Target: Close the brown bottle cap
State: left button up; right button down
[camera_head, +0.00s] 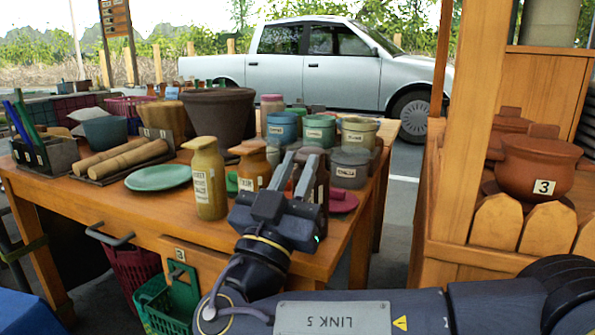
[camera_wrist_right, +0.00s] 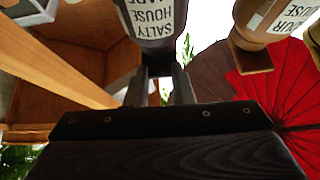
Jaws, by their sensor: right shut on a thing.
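A dark brown bottle (camera_head: 318,165) stands near the table's right front, partly hidden behind my right gripper (camera_head: 287,190). The right gripper's fingers are shut on this bottle. In the right wrist view, a bottle with a white label reading "SALTY" and "HOUSE" (camera_wrist_right: 158,20) is at the top, at the ends of my right gripper's fingers (camera_wrist_right: 160,80). I cannot tell from these frames how its cap sits. An orange-brown bottle (camera_head: 252,166) and a tall yellow bottle (camera_head: 208,182) stand to the left. My left gripper is not in view.
A pink dish (camera_head: 343,202) lies close right of the gripper. Labelled jars (camera_head: 349,167) stand behind. A green plate (camera_head: 158,178) and wooden rollers (camera_head: 120,158) lie left. A wooden shelf (camera_head: 475,170) with clay pots (camera_head: 536,168) rises at the right.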

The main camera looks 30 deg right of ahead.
dwell(0.4)
jog(key=c, duration=1.2)
grip_release()
jog(key=shift+c, duration=0.2)
